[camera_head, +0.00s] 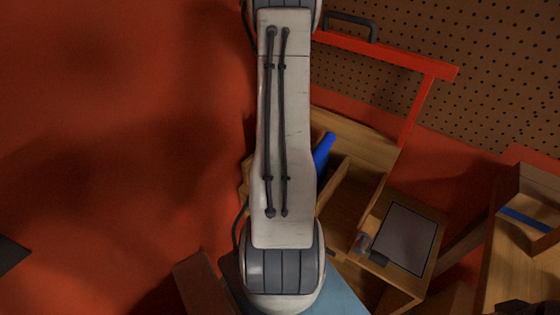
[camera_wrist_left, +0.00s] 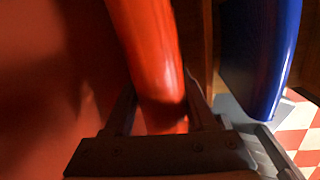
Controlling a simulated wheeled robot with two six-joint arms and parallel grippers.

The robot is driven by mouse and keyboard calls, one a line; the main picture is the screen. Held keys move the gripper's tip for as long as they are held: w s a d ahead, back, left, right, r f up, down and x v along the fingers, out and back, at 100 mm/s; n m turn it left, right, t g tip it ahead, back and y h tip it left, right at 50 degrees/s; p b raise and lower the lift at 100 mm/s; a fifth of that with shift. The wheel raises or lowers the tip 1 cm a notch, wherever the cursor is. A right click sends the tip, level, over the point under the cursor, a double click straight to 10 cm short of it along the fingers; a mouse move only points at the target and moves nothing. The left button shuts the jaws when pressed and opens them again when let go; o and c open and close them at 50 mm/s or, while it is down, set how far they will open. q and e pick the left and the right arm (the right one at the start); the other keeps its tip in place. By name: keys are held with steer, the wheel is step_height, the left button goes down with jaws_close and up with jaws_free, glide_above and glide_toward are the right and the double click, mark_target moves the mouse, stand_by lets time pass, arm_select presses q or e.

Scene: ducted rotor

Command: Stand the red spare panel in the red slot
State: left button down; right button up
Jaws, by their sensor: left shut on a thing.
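The red spare panel (camera_wrist_left: 150,45) is a curved, glossy piece rising upright between the fingers of my left gripper (camera_wrist_left: 160,108) in the left wrist view. The gripper is shut on its lower part. Its upper end runs out of the picture. In the head view my pale arm link hides the gripper and the red panel. I cannot make out the red slot in either view. My right gripper is in neither view.
A blue panel (camera_wrist_left: 262,50) stands just right of the red one, and its edge (camera_head: 323,150) shows in a wooden rack (camera_head: 340,125). A red bar frame (camera_head: 415,108) and a pegboard (camera_head: 470,50) stand behind. A wooden box (camera_head: 525,185) is at right.

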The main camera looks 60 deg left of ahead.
arm_select(q)
step_height(320, 180, down, 8)
steer(key=shift+f, duration=0.15)
stand_by(0.3)
steer(key=shift+c, duration=1)
jaws_free()
steer(key=shift+f, duration=0.1)
steer(key=shift+r, duration=0.2)
steer(key=r, duration=0.4)
steer(key=d+r, duration=0.1)
steer(key=r, duration=0.3)
steer(key=d+r, duration=0.1)
steer(key=r, duration=0.2)
steer(key=shift+s+r, duration=0.35)
steer(key=shift+r, duration=0.05)
